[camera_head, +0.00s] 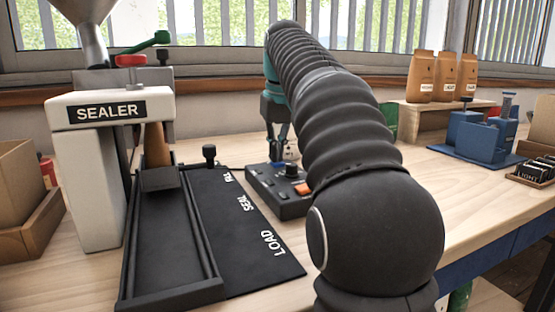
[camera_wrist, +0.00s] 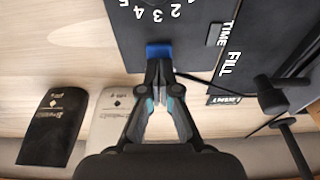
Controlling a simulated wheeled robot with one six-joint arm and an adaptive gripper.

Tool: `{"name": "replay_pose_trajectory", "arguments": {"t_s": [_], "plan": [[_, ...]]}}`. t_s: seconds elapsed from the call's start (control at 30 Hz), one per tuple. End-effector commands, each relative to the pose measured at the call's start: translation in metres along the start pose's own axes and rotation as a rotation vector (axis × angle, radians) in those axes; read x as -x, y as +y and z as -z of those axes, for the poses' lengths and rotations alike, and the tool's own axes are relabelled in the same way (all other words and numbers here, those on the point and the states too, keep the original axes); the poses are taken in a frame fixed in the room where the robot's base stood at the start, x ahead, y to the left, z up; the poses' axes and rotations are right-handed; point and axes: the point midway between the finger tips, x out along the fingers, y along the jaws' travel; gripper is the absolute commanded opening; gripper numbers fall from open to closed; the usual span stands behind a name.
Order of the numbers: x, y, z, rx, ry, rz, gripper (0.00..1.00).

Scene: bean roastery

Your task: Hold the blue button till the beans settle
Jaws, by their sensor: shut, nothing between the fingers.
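The blue button (camera_wrist: 158,50) shows in the wrist view at the edge of a dark control panel (camera_wrist: 140,25) with a numbered dial. In the head view the same dark control box (camera_head: 262,190) stands behind my arm, with a small blue part (camera_head: 291,169) on top. My gripper (camera_wrist: 158,70) is shut, its fingertips together right at the blue button; I cannot tell whether they press it. In the head view my gripper (camera_head: 283,155) points down over the back of the box, partly hidden by my arm. No beans are visible.
The white sealer (camera_head: 85,170) stands at left under a metal hopper (camera_head: 82,25), beside a black mat (camera_head: 245,235) marked LOAD, SEAL and FILL. Brown bags (camera_head: 445,78) stand at back right.

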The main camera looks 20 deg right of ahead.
Motion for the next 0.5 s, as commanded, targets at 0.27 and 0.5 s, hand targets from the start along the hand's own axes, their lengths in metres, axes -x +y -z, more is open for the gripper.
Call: {"name": "replay_pose_trajectory", "arguments": {"t_s": [0.27,0.5], "plan": [[0.015,0.0,0.003,0.0,-0.001,0.0,0.0],[0.032,0.0,0.006,0.0,0.0,0.0,0.0]]}}
